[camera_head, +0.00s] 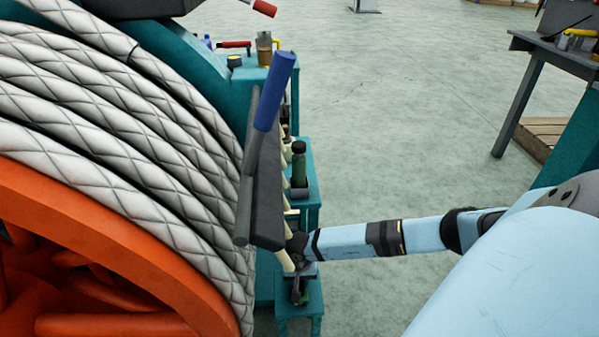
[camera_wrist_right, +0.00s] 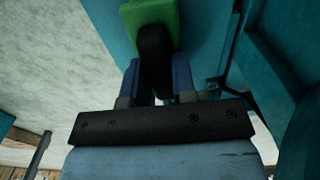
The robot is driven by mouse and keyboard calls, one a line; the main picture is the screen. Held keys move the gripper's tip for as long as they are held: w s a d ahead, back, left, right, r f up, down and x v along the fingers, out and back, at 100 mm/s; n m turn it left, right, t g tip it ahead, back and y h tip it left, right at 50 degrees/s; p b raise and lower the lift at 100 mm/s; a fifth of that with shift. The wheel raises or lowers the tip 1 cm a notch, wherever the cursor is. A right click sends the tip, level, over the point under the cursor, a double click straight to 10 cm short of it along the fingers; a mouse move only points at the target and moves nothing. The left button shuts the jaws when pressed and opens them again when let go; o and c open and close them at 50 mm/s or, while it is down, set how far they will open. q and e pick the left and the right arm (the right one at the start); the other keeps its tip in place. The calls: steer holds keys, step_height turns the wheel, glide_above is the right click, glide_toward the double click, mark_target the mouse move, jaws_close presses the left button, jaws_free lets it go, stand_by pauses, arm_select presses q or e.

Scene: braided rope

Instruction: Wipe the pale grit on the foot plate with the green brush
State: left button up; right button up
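The green brush (camera_wrist_right: 172,14) shows in the right wrist view as a green block with a black handle. My right gripper (camera_wrist_right: 156,82) has its two blue fingers closed on either side of that handle. In the head view the right gripper (camera_head: 298,272) is low beside the machine, and a bit of the green brush (camera_head: 304,298) shows under it. The teal foot plate (camera_head: 300,326) is just below; I cannot tell whether the brush touches it. I cannot make out the pale grit. My left gripper is not in view.
A large orange reel (camera_head: 130,255) wound with grey braided rope (camera_head: 110,130) fills the left. A lever with a blue grip (camera_head: 274,90) stands close above my right gripper. A green bottle (camera_head: 299,165) stands on a teal step behind.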

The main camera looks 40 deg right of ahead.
jaws_close()
steer(key=shift+r+p, duration=2.3)
steer(key=shift+r, duration=1.2)
